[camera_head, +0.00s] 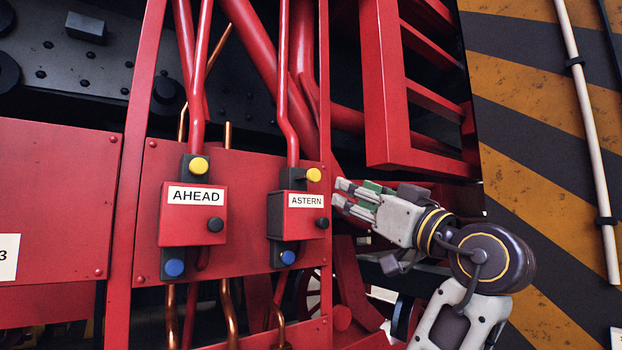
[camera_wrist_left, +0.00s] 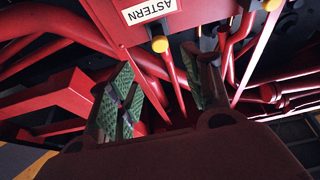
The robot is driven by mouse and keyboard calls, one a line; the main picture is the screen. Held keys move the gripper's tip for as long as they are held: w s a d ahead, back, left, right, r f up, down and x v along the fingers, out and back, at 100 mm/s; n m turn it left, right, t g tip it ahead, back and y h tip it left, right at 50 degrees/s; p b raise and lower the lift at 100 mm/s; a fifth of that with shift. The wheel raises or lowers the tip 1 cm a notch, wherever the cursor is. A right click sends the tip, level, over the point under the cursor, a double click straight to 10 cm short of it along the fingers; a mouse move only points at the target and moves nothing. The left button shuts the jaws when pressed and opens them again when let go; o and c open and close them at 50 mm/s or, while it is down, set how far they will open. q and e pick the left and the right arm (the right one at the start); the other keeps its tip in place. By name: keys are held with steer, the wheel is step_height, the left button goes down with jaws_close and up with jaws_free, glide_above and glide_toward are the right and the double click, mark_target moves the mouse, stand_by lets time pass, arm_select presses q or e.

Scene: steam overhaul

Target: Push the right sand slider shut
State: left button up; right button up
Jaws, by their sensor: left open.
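The right sand unit is a red box (camera_head: 292,217) labelled ASTERN, on a dark backing plate. A yellow knob (camera_head: 313,174) sits above it, a blue knob (camera_head: 288,257) below, and a black knob (camera_head: 322,223) at its right edge. The ASTERN label (camera_wrist_left: 148,9) and yellow knob also show in the left wrist view. My left gripper (camera_head: 340,196) is just right of the ASTERN box, with its fingers pointing left. Its green-padded fingers are apart and empty in the wrist view (camera_wrist_left: 160,85). Whether it touches the box cannot be told. My right gripper is out of view.
A matching box (camera_head: 193,214) labelled AHEAD is to the left on the same red panel. Red pipes run above both boxes and copper pipes below. A red ladder-like frame (camera_head: 385,90) stands above my gripper. A striped wall (camera_head: 530,150) is at right.

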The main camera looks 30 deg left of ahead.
mark_target(316, 175)
arm_select(q)
steer(key=shift+d, duration=0.1)
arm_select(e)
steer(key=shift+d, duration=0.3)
arm_select(q)
steer(key=p+x, duration=0.4)
steer(key=x, duration=0.8)
steer(key=shift+s+r, duration=0.1)
steer(key=shift+s, duration=0.05)
steer(key=shift+p+x, duration=0.55)
steer(key=shift+x, duration=0.45)
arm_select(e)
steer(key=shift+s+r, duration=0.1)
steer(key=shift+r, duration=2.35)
arm_select(q)
steer(key=shift+c, duration=0.4)
jaws_close()
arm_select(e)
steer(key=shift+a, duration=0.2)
